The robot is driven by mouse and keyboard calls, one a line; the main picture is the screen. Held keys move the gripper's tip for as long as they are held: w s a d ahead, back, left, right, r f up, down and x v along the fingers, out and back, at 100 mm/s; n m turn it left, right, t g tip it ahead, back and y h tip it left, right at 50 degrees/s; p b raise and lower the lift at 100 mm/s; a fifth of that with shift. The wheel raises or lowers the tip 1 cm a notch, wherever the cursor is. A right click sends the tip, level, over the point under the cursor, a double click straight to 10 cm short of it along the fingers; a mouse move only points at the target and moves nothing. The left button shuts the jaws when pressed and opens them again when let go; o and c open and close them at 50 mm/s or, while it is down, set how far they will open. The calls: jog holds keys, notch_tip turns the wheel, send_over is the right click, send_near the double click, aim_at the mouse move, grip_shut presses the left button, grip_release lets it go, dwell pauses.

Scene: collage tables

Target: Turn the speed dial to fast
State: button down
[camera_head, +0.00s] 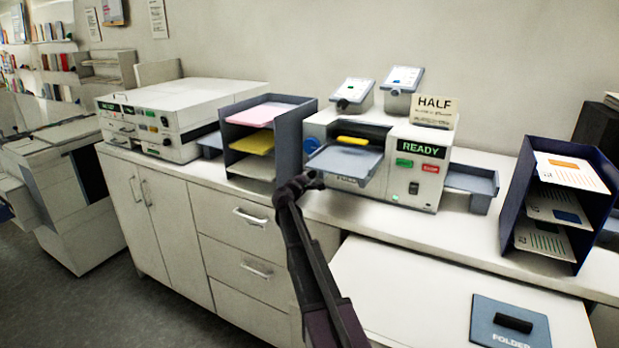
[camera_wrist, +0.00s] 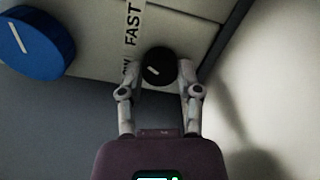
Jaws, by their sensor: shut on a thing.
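The speed dial (camera_wrist: 159,67) is a small black knob with a pale pointer mark, seen in the wrist view. A white label strip reading FAST (camera_wrist: 132,25) runs beside it, and the lower end of the strip is partly hidden. My gripper (camera_wrist: 160,75) has one finger on each side of the dial and is shut on it. In the head view my gripper (camera_head: 312,178) is at the lower left front of the white machine (camera_head: 428,190) with the READY display. The arm hides the dial there.
A large blue knob (camera_wrist: 35,40) sits left of the dial; it also shows in the head view (camera_head: 311,145). A grey tray (camera_head: 345,160) juts out above my gripper. A paper rack (camera_head: 232,140) stands to the left. A blue folder (camera_head: 485,315) lies on the lower table.

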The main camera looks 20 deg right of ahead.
jog(key=shift+m, duration=1.9)
jog(key=shift+c, duration=1.5)
grip_release()
jog(key=shift+d, duration=0.1)
jog(key=shift+v, duration=6.1)
jog(key=shift+r, duration=0.15)
